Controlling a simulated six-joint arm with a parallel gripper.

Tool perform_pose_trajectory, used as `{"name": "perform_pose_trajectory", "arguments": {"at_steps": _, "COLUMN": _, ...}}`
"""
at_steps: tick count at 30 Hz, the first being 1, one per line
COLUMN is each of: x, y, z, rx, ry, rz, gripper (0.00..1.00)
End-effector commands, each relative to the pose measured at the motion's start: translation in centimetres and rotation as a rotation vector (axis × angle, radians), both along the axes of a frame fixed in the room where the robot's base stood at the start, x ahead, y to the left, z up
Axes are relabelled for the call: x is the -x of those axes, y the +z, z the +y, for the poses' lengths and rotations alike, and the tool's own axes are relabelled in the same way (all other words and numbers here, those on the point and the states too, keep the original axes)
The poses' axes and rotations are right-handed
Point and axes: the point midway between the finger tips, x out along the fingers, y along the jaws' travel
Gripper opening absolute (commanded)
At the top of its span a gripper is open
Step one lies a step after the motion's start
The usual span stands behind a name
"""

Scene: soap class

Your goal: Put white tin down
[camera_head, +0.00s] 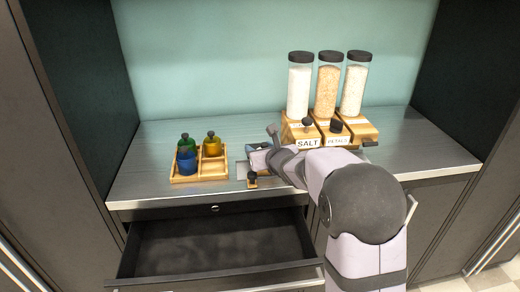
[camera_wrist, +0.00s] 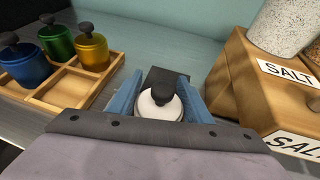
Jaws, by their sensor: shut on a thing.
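The white tin (camera_wrist: 150,108) has a dark round knob on its lid and sits between the two blue fingers of my gripper (camera_wrist: 160,98) in the wrist view. My gripper is shut on it. In the head view my gripper (camera_head: 258,162) is low over the counter, between the wooden tray (camera_head: 200,180) and the dispensers.
The tray holds a blue tin (camera_head: 187,162), a green tin (camera_head: 186,143) and a gold tin (camera_head: 212,148), and has empty compartments at its front right. Wooden dispensers with tall jars (camera_head: 327,90) stand right. An open, empty drawer (camera_head: 215,248) juts out below.

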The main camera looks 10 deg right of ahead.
Motion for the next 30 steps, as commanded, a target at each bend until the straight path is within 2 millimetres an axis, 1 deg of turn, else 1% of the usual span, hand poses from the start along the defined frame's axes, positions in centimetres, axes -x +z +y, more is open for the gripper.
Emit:
{"name": "perform_pose_trajectory", "arguments": {"at_steps": 1, "x": 0.0, "y": 0.0, "z": 0.0, "rx": 0.000, "ry": 0.000, "rz": -0.001, "gripper": 0.52}}
{"name": "perform_pose_trajectory", "arguments": {"at_steps": 2, "x": 0.0, "y": 0.0, "z": 0.0, "rx": 0.000, "ry": 0.000, "rz": -0.001, "gripper": 0.59}}
{"name": "perform_pose_trajectory", "arguments": {"at_steps": 3, "x": 0.0, "y": 0.0, "z": 0.0, "rx": 0.000, "ry": 0.000, "rz": 0.000, "gripper": 0.64}}
{"name": "perform_pose_trajectory", "arguments": {"at_steps": 11, "x": 0.0, "y": 0.0, "z": 0.0, "rx": 0.000, "ry": 0.000, "rz": 0.000, "gripper": 0.64}}
{"name": "perform_pose_trajectory", "arguments": {"at_steps": 17, "x": 0.0, "y": 0.5, "z": 0.0, "rx": 0.000, "ry": 0.000, "rz": 0.000, "gripper": 0.64}}
{"name": "perform_pose_trajectory", "arguments": {"at_steps": 23, "x": 1.9, "y": 1.1, "z": -0.4, "rx": 0.001, "ry": -0.001, "rz": -0.002, "gripper": 0.64}}
{"name": "perform_pose_trajectory", "arguments": {"at_steps": 30, "x": 5.4, "y": 2.6, "z": -1.1, "rx": 0.001, "ry": -0.001, "rz": -0.003, "gripper": 0.64}}
